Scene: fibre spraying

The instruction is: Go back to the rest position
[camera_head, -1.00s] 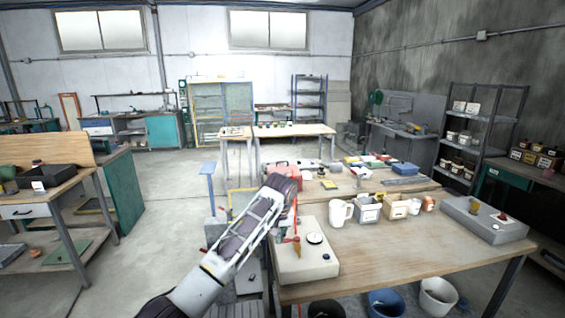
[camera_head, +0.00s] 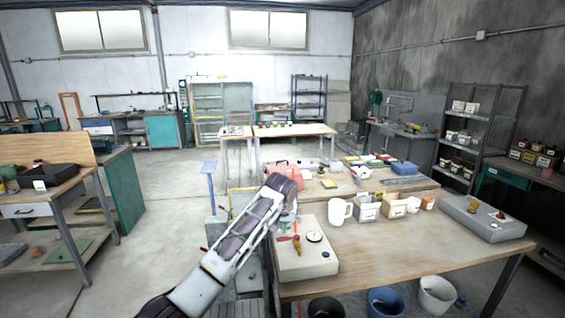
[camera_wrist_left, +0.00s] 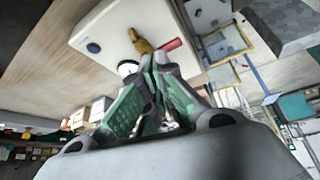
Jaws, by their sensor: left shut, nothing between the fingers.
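My left arm (camera_head: 235,240) reaches in from the lower left of the head view and ends over the left edge of the near table. My left gripper (camera_wrist_left: 160,60) shows clearly in the wrist view, with its green-padded fingers closed together and nothing between them. A pale control box (camera_head: 310,262) stands just beyond it on the table. The fingertips appear near the box; I cannot tell the exact gap. My right gripper is not in view.
The near wooden table (camera_head: 400,260) holds a white mug (camera_head: 340,211), small bins (camera_head: 368,208) and a grey box (camera_head: 484,220). Buckets (camera_head: 437,295) stand below it. A workbench (camera_head: 45,200) is at the left.

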